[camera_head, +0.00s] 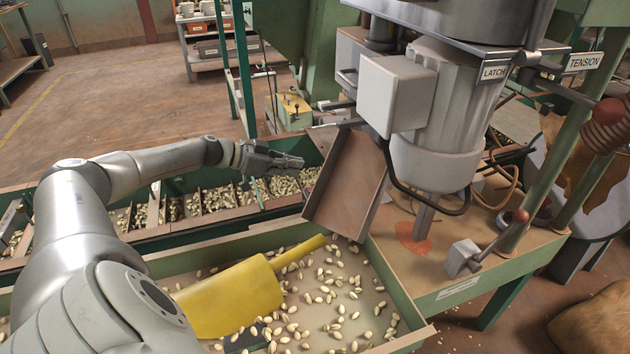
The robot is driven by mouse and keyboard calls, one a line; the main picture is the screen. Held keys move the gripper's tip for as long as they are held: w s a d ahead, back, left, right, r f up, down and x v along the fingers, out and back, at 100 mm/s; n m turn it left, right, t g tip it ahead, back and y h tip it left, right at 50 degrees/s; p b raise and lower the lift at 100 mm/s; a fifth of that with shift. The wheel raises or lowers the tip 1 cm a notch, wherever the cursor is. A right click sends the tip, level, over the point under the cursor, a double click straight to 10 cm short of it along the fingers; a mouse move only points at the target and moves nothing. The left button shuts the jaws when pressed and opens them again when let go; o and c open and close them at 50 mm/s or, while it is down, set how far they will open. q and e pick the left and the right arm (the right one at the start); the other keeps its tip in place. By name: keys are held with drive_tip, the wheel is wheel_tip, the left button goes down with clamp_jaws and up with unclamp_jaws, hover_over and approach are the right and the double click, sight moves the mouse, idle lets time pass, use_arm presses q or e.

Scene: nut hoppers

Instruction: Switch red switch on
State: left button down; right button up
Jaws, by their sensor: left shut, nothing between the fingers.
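A grey-white switch box (462,258) sits at the right on the machine's wooden top. A lever with a dull red ball (521,215) rises from it to the right. A larger red knob (608,111) shows higher up at the right edge, by a coiled spring. I cannot tell for certain which of these is the task's red switch. My left gripper (298,162) is shut and empty. It is in the middle of the view, over the row of nut bins, left of the tilted chute and well apart from both red knobs. My right gripper is not in view.
A tilted metal chute (347,187) and a grey motor housing (436,125) stand between my left gripper and the red-ball lever. Below is a tray (405,300) with loose nuts and a yellow scoop (230,299). Green posts (550,165) rise beside the lever.

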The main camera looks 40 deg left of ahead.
use_arm(q)
drive_tip(key=x, duration=0.5)
drive_tip(key=shift+w+d+f, duration=0.1)
drive_tip(key=shift+w+d, duration=0.05)
drive_tip(key=shift+w, duration=0.15)
drive_tip(key=f, duration=0.1)
drive_tip(key=f+b, duration=0.1)
drive_tip(key=shift+w+d+f, duration=0.2)
drive_tip(key=shift+w+f, duration=0.2)
drive_tip(key=shift+w+d+f+b, duration=0.1)
drive_tip(key=shift+w+f+b, duration=0.1)
drive_tip(key=shift+f+b, duration=0.3)
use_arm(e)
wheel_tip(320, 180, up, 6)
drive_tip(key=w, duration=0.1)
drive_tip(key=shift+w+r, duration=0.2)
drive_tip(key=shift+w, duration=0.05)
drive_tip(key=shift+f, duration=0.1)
use_arm(q)
drive_tip(key=shift+w+d+f+p, duration=0.15)
drive_tip(key=shift+w+p, duration=0.1)
drive_tip(key=shift+p, duration=0.45)
drive_tip(key=shift+f, duration=0.15)
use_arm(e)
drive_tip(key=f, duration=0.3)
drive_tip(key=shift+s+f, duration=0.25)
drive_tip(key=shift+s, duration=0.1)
